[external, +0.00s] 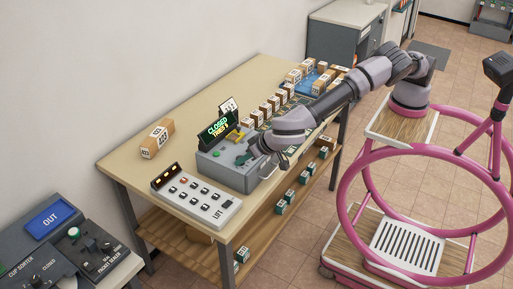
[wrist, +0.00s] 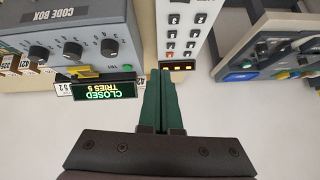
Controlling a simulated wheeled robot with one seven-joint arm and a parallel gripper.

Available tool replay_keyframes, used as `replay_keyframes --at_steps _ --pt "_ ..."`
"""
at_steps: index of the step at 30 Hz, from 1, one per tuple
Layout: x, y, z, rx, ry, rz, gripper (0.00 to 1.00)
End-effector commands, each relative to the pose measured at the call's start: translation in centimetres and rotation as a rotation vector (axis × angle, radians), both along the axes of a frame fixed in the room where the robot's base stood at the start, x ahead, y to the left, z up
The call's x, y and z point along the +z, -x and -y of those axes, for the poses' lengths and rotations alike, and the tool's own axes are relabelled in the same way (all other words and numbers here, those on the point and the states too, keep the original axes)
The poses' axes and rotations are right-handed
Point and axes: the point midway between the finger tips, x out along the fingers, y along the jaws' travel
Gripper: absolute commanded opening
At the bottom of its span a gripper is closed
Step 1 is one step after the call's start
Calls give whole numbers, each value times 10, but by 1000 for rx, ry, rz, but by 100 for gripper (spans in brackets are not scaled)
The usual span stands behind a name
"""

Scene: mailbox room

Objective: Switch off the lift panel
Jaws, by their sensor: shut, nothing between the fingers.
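The lift panel (external: 196,199) is a white slab lying on the table's front part, with rows of dark buttons and a dark strip with orange lights at its far-left end. My gripper (wrist: 160,74) has green fingers, shut and empty. In the external view my gripper (external: 243,159) is over the grey code box, right of the panel; whether it touches anything is unclear.
The grey code box (wrist: 60,35) has knobs and a display reading "CLOSED TRIES 5"; in the external view the code box (external: 227,174) stands beside the panel. Numbered parcels (external: 157,139) sit on the table. Another console (external: 75,245) stands at lower left.

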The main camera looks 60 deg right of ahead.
Motion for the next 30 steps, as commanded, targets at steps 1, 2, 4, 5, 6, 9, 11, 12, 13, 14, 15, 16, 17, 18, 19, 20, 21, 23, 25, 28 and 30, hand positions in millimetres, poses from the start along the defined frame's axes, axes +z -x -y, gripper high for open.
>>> replay_keyframes --at_steps 1,2,4,5,6,9,11,12,13,14,15,16,17,18,19,20,21,23,25,28,30 --pt "-12 17 -13 23 3 20 0" --pt "-17 25 -19 32 3 29 0" --pt "-26 40 -30 48 1 46 0" --pt "-30 45 -33 53 -1 51 0" --pt "-32 50 -36 59 -2 57 0" --pt "-36 56 -40 66 -3 63 0" --pt "-37 57 -41 67 -4 65 0" --pt "-37 57 -41 66 -4 65 0" --pt "-37 57 -41 66 -4 65 0" --pt "-37 57 -41 66 -4 65 0" --pt "-37 57 -41 66 -4 64 0" --pt "-37 57 -41 66 -4 64 0" --pt "-36 57 -41 66 -3 64 0" --pt "-37 56 -41 66 -3 64 0" --pt "-37 56 -41 66 -3 64 0" --pt "-38 55 -41 66 -3 64 0" --pt "-39 54 -41 66 -2 63 0" --pt "-43 50 -41 66 -2 63 0" --pt "-49 43 -42 65 -3 63 0" --pt "-63 30 -43 66 -2 63 0" --pt "-74 18 -44 64 -2 63 0"
